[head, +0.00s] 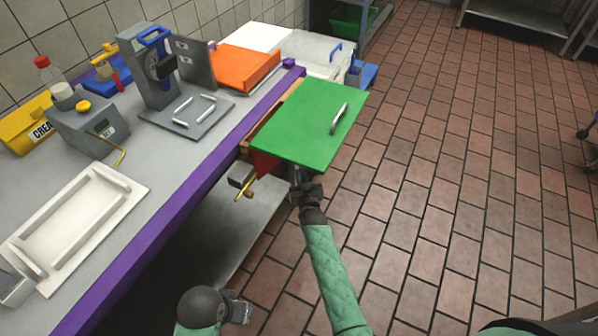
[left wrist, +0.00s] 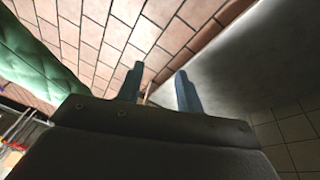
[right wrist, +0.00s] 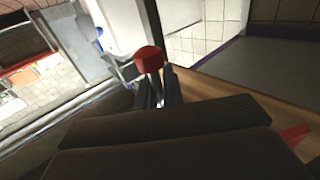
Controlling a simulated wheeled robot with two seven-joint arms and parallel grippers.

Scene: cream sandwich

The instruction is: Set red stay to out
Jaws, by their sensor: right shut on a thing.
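A green lid (head: 310,120) with a pale handle (head: 340,118) lies past the counter's purple edge, over a wooden frame. A red part (head: 266,163) shows under its near left corner. My right gripper (head: 297,178) is under the lid's near edge. In the right wrist view a red knob (right wrist: 149,58) on a thin stem stands between its fingers, which are shut on it. I take it for the red stay; the lid hides it in the head view. Another red piece (right wrist: 297,135) shows at right. My left gripper (head: 241,309) is low, open and empty; its fingers (left wrist: 160,80) are apart.
A brass-coloured handle (head: 245,189) sticks out beside the red part. The grey counter (head: 150,160) holds a white tray (head: 125,187), a press (head: 187,108) and an orange lid (head: 243,68).

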